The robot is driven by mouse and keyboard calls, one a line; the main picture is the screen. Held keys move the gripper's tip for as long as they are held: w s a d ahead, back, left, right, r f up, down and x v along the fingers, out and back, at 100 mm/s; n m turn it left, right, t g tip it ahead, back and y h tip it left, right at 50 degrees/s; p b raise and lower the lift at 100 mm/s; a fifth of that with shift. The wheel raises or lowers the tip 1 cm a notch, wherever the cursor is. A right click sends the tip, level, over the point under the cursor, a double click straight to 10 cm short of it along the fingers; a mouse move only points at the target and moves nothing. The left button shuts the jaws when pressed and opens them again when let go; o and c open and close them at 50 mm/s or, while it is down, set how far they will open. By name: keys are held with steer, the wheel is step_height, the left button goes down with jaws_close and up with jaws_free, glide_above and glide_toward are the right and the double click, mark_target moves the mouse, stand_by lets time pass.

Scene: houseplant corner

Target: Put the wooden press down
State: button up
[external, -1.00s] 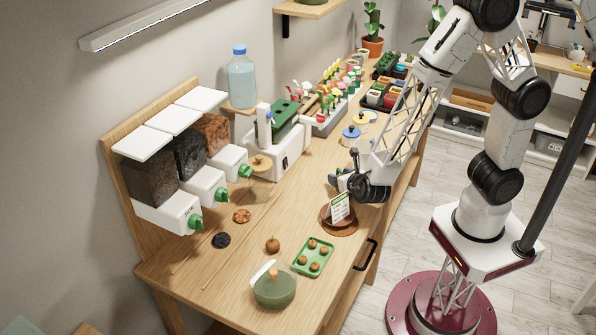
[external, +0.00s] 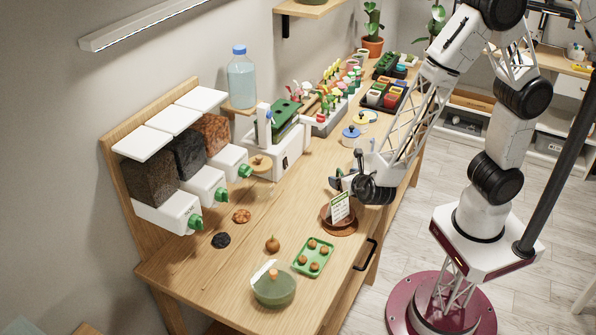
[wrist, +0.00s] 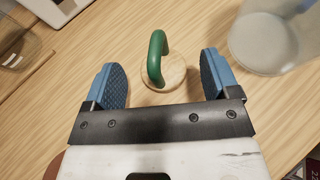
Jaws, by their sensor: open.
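The wooden press shows in the wrist view as a round pale wooden disc (wrist: 163,74) with an arched green handle (wrist: 157,55). It appears to rest on the wooden table top, handle up. My gripper (wrist: 164,82) is open, with blue ridged pads on either side of the press and clear gaps to both. Nothing is held. In the external view my gripper (external: 337,181) is low over the right part of the table, behind the plant saucer. I cannot clearly make out the press there.
A clear vessel (wrist: 265,40) stands right of the press in the wrist view. In the external view a terracotta saucer (external: 338,226) with a white card (external: 340,206) sits close in front of my gripper. A green tray (external: 313,257) lies nearer.

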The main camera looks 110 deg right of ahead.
steer(key=shift+v, duration=4.85)
steer(key=shift+r, duration=0.1)
steer(key=shift+s+d+r+m, duration=0.1)
steer(key=shift+s+r+m, duration=0.2)
steer(key=shift+s+r, duration=0.05)
steer(key=s+a+r+m+y, duration=0.4)
steer(key=s+r+m+y, duration=0.2)
steer(key=s+r+m, duration=0.3)
steer(key=s+a+r+m+y, duration=0.5)
steer(key=s+r+m+y, duration=0.2)
steer(key=s+r+m, duration=0.2)
steer(key=shift+a+r+m, duration=0.2)
steer(key=shift+r+m, duration=0.25)
steer(key=shift+m, duration=0.45)
